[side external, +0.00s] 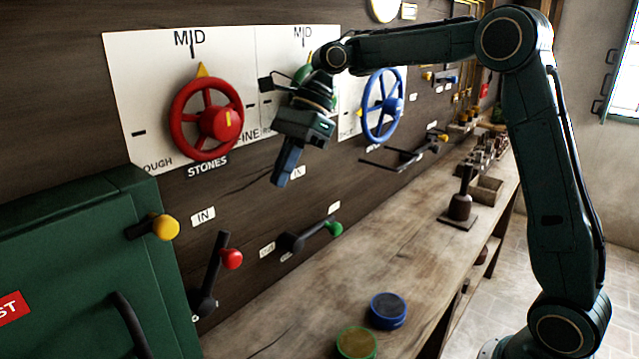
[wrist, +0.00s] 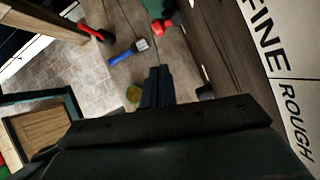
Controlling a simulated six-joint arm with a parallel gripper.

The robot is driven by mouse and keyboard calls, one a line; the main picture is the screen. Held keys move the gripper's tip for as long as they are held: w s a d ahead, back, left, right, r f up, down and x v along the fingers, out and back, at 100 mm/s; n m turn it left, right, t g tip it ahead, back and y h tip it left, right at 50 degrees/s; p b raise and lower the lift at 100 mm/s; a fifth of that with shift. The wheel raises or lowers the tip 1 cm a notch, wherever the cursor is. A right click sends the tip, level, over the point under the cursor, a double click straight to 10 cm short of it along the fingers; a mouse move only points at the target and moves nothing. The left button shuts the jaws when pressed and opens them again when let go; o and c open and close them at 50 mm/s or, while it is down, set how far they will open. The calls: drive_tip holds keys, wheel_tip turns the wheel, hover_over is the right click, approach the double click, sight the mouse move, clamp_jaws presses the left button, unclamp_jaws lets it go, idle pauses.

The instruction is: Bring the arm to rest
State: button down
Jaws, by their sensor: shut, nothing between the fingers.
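My gripper (side external: 279,182) hangs in the air in front of the wall panel in the side external view, pointing down and slightly left. Its fingers are together and hold nothing. In the wrist view the shut fingers (wrist: 157,87) show at the middle, with nothing between them. My gripper is right of the red handwheel (side external: 208,120) and left of the blue handwheel (side external: 383,105). It looks apart from both. A green handwheel (side external: 302,74) is mostly hidden behind my wrist.
A lever with a red knob (side external: 231,259) and one with a green knob (side external: 334,228) stick out below. A green cabinet (side external: 80,240) stands at left. The workbench (side external: 290,300) carries a blue-rimmed dish (side external: 388,310), a green-rimmed dish (side external: 357,343) and a dark-handled stamp (side external: 461,205).

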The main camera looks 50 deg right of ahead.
drive_tip(key=shift+r, duration=0.15)
drive_tip(key=s+r+n+t+h, duration=0.2)
drive_tip(key=s+r+n, duration=0.1)
drive_tip(key=s+n, duration=0.35)
drive_tip(key=s+d+f+n+t+h, duration=0.1)
drive_tip(key=s+d+f+n, duration=0.1)
drive_tip(key=s+n, duration=0.2)
drive_tip(key=s+d+f+n+t+h, duration=0.1)
drive_tip(key=s+d+f+n+h, duration=0.1)
drive_tip(key=s+n, duration=0.3)
drive_tip(key=s+d+f+n+t+h, duration=0.1)
drive_tip(key=s+d+n, duration=0.3)
drive_tip(key=s, duration=0.7)
drive_tip(key=shift+s+d+f+n+h, duration=0.15)
drive_tip(key=shift+d+f+n+h, duration=0.15)
drive_tip(key=shift+f+n, duration=0.4)
